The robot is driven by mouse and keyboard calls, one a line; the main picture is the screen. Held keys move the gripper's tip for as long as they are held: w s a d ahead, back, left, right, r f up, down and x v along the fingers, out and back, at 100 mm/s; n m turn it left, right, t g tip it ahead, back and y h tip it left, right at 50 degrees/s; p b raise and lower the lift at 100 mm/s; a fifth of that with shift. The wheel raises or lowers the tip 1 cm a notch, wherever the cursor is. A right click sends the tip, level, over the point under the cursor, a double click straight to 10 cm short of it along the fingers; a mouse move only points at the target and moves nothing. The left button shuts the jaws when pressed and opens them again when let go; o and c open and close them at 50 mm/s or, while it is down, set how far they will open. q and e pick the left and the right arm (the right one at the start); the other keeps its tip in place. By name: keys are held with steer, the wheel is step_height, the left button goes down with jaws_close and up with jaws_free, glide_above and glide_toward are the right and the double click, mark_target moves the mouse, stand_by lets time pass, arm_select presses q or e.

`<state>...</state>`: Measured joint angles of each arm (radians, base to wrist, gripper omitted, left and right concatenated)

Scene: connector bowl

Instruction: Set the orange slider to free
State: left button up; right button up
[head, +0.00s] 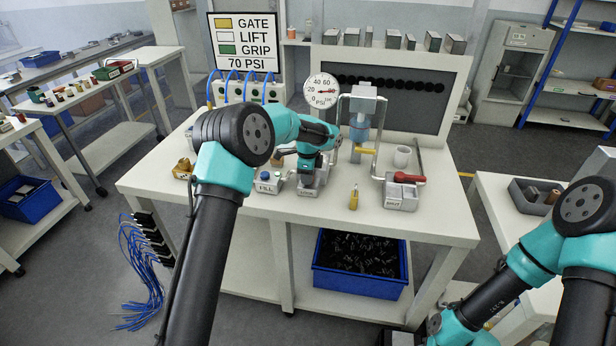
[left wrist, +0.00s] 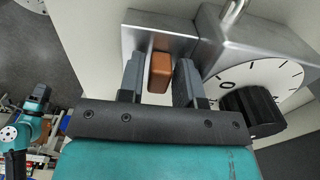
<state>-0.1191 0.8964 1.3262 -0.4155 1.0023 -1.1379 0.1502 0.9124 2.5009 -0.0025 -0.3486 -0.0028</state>
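The orange slider (left wrist: 160,72) is a small orange-brown block on a grey metal housing (left wrist: 150,28) in the left wrist view. My left gripper (left wrist: 160,84) is open, with one dark finger on each side of the slider. Narrow gaps seem to show between slider and fingers; I cannot tell whether either touches. In the head view my left gripper (head: 310,178) is low over a small grey labelled box (head: 313,191) on the table, and my arm hides the slider. The slider's setting marks are not readable. My right arm is at the lower right, its gripper out of frame.
A white dial with a black knob (left wrist: 252,108) sits close right of my left gripper. In the head view, a FILL box (head: 268,183) is to its left, a yellow-handled tool (head: 353,198) and a red-handled box (head: 401,192) to its right. The table front (head: 320,212) is clear.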

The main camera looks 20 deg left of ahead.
arm_select(q)
steer(key=shift+f, duration=0.1)
steer(key=shift+c, duration=0.4)
jaws_close()
